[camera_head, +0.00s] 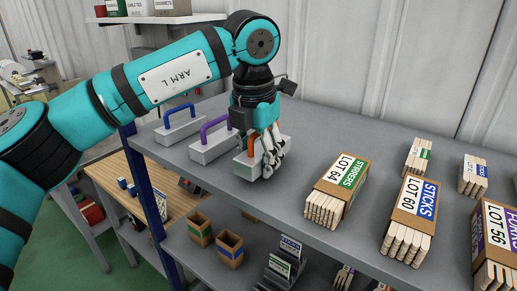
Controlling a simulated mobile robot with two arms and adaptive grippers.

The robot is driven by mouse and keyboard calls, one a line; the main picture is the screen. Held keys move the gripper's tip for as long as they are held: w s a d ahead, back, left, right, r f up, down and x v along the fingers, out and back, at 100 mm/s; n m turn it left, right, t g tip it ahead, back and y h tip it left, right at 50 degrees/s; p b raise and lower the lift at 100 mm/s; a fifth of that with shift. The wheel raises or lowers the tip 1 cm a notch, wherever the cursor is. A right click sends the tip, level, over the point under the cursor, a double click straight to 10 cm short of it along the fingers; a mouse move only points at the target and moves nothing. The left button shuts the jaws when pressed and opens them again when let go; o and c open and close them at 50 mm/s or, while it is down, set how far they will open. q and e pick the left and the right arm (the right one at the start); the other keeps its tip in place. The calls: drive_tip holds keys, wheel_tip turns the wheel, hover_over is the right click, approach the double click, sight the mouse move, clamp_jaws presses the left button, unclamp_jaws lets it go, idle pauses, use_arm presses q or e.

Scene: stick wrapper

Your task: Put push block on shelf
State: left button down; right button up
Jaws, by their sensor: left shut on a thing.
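My left gripper (266,152) points down over the shelf (290,205) and is shut on the orange handle of a grey push block (246,168). The block is at the shelf's front edge; I cannot tell whether it rests on the surface or is slightly above it. A grey block with a purple handle (209,148) sits just left of it. Another grey block with a blue handle (178,128) sits further left. The fingers partly hide the orange handle. My right gripper is not in view.
Stick bundles in cardboard wrappers stand to the right: stirrers (337,190), sticks (410,215) and a purple-labelled one (495,240). Smaller bundles (417,155) are behind them. Open cardboard boxes (229,248) and card holders (284,262) are on the level below. Shelf behind the blocks is clear.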

use_arm(q)
drive_tip(key=shift+f, duration=0.15)
drive_tip(key=shift+f+b, duration=0.65)
drive_tip(key=c, duration=0.7)
unclamp_jaws()
drive_tip(key=shift+f, duration=0.1)
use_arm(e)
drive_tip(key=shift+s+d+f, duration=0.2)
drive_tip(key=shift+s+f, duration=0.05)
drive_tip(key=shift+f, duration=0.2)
use_arm(q)
drive_tip(key=shift+s, duration=0.1)
